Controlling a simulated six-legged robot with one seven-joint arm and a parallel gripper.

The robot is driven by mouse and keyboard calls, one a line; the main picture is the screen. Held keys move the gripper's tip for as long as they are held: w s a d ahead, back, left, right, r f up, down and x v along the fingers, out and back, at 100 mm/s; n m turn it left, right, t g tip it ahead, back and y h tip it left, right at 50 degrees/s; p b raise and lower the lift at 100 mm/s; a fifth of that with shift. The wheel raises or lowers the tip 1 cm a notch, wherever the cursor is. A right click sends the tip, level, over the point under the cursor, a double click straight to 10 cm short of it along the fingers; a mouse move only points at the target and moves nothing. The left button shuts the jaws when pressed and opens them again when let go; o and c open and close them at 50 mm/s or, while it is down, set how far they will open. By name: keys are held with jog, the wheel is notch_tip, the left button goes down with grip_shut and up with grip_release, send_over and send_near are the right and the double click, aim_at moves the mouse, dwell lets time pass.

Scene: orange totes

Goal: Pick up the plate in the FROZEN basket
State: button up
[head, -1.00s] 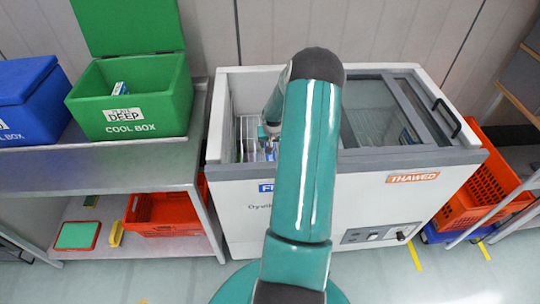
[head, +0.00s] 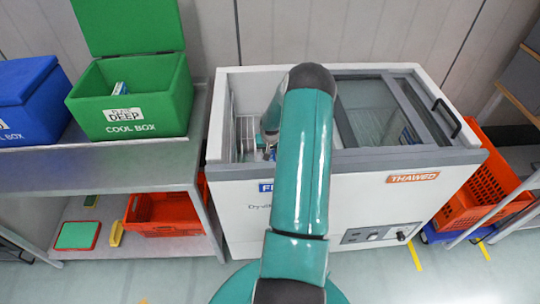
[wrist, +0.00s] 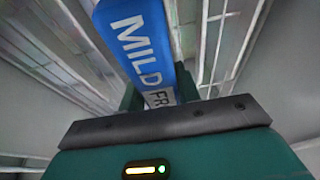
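The chest freezer (head: 330,210) has a blue label starting with F (head: 266,187) at its left half and an orange THAWED label (head: 413,177) at its right. A wire basket (head: 246,130) shows in the open left half, partly behind my arm. My gripper (wrist: 160,93) is down in this basket. In the wrist view its fingers stand apart on either side of a blue item (wrist: 135,40) marked MILD and FR. I cannot tell whether they press on it. No plate is plainly recognisable.
The freezer's glass lid (head: 377,112) covers the right half. A steel table (head: 110,165) with a green cool box (head: 130,100) and a blue box (head: 32,98) stands left. Orange crates lie below it and to the right (head: 485,185).

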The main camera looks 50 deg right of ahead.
grip_shut()
jog(key=shift+r, duration=0.15)
